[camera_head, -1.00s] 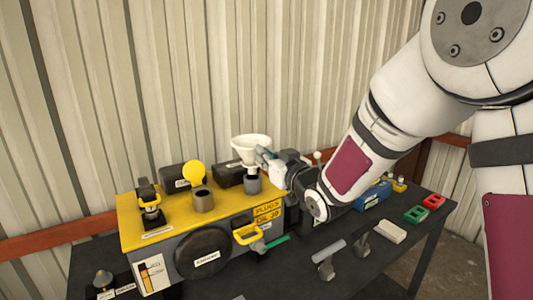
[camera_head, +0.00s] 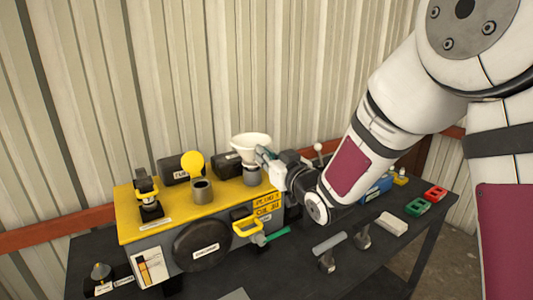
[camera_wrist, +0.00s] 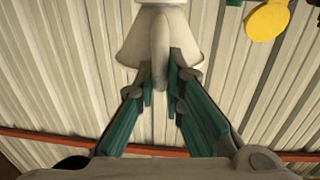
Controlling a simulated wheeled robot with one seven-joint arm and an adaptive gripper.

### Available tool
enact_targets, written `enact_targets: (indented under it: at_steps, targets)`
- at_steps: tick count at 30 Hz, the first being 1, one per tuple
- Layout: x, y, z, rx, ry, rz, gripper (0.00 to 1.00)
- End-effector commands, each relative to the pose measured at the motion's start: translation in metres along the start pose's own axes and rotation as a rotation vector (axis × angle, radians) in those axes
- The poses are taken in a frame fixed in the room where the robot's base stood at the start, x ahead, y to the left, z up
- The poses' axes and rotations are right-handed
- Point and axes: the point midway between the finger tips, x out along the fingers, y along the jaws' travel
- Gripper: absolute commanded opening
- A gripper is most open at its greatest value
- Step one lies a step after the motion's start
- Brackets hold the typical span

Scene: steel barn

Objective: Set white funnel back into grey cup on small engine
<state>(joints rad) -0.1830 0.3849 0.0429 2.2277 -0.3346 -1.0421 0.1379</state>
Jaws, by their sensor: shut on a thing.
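The white funnel (camera_head: 251,143) is upright, wide mouth up, directly above the grey cup (camera_head: 252,175) at the back right of the yellow-topped small engine (camera_head: 225,195). Its cone sits close over the cup's rim; I cannot tell whether the spout is inside or whether they touch. My gripper (camera_head: 263,154) comes from the right and is shut on the funnel's side. In the wrist view, the funnel (camera_wrist: 130,48) fills the top centre, and the teal fingers (camera_wrist: 160,82) close around a white tab on it. The cup cannot be made out there.
A second, open grey cup (camera_head: 202,191) stands left on the engine, with a yellow disc (camera_head: 193,163) behind it. Dark boxes (camera_head: 174,170) line the engine's back. The dark bench (camera_head: 300,270) also carries red and green blocks to the right. The corrugated wall is close behind.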

Motion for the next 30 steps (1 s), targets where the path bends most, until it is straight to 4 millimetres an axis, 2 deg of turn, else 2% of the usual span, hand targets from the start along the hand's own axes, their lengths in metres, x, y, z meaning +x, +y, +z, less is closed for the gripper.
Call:
enact_targets:
  at_steps: [15,26,27,30]
  targets:
    - [0.000,0.000,0.014,0.000,0.000,0.000,0.00]
    - [0.000,0.000,0.015,-0.001,0.000,0.000,0.00]
    - [0.000,0.000,0.015,-0.001,0.000,0.000,0.14]
    - [0.000,0.000,0.016,-0.001,-0.001,0.000,0.33]
